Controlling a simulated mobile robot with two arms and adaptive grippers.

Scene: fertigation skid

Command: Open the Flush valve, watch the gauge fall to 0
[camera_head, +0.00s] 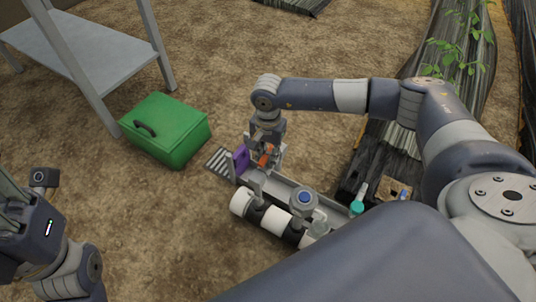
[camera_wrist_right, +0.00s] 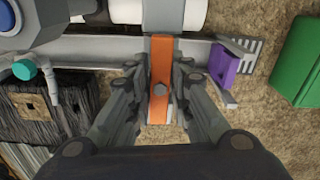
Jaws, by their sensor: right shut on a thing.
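An orange lever handle (camera_wrist_right: 160,72) lies between the fingers of my right gripper (camera_wrist_right: 160,88) in the right wrist view. The gripper is shut on it. In the head view my right gripper (camera_head: 264,157) reaches down to the skid, and only a bit of orange shows between its fingers. The lever sits by the pale pipe (camera_head: 272,218); no Flush label is readable. A round blue-faced part (camera_head: 305,197), perhaps the gauge, stands on the pipe; no reading is legible. My left gripper (camera_head: 42,180) is partly in view at the left edge, away from the skid; its opening is unclear.
A purple plate (camera_head: 241,158) stands beside the right gripper, at the rail's end. A teal cap (camera_head: 356,207) is farther right along the skid. A green case (camera_head: 165,130) and a grey table (camera_head: 85,50) are on the left. Bare soil lies in front of the case.

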